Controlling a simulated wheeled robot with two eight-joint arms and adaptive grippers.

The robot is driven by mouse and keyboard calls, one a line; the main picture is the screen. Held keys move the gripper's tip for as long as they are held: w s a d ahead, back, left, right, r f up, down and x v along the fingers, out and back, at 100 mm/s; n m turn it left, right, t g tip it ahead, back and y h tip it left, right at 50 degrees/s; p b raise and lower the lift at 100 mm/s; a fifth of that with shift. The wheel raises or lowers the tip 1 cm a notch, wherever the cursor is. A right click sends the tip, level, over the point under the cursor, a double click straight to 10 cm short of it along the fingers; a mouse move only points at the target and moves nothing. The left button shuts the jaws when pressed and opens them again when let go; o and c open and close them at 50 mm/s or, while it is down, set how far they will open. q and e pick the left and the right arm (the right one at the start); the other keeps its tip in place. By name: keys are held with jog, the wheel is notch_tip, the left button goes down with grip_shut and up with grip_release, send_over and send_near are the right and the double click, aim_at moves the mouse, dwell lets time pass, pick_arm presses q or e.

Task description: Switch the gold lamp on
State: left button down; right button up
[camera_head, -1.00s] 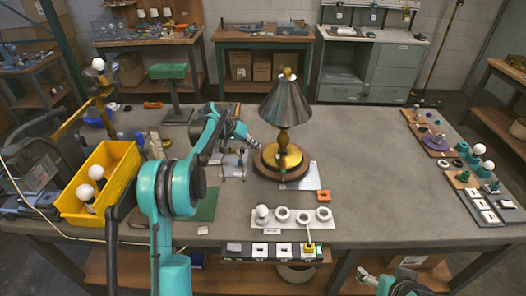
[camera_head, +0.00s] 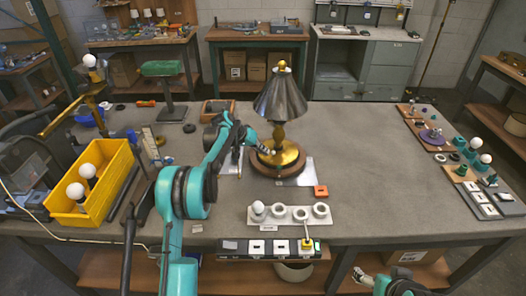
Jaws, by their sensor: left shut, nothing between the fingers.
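The gold lamp (camera_head: 280,100) stands upright at the back middle of the table, with a dark metal shade, a gold stem and a gold base (camera_head: 280,154) on a wooden disc. The bulb, if any, is hidden under the shade, and no glow shows. My left gripper (camera_head: 268,150) is shut and empty at the left front of the lamp's base, by the foot of the stem. I cannot tell whether it touches the base.
A white socket strip (camera_head: 290,217) with one bulb and a dark switch strip (camera_head: 270,250) lie at the front. A yellow bin (camera_head: 112,200) of bulbs stands at the left. Boards with small parts (camera_head: 440,150) lie at the right. The table right of the lamp is clear.

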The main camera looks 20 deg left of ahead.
pick_arm(q)
jog(key=shift+s+d+n, duration=0.15)
jog(key=shift+d+n, duration=0.1)
jog(key=shift+n, duration=0.15)
jog(key=shift+s+d+n+t+y, duration=0.25)
jog(key=shift+n+t+y, duration=0.15)
jog(key=shift+n+y, duration=0.1)
jog(key=d+n, duration=0.1)
jog(key=d+n+t+y, duration=0.1)
jog(key=shift+s+n+y+p, duration=0.3)
jog(key=shift+s+n, duration=0.05)
jog(key=shift+n, duration=0.05)
jog(key=d+n+y, duration=0.1)
jog(key=n+y, duration=0.1)
jog(key=shift+s+d+n+t, duration=0.15)
jog(key=shift+d+n+t, duration=0.15)
jog(key=shift+d+n, duration=0.1)
jog(key=shift+d+n+y+p, duration=0.35)
jog(key=shift+d+n+y, duration=0.35)
jog(key=shift+n, duration=0.3)
jog(key=shift+w+a, duration=0.2)
jog(key=shift+w, duration=0.05)
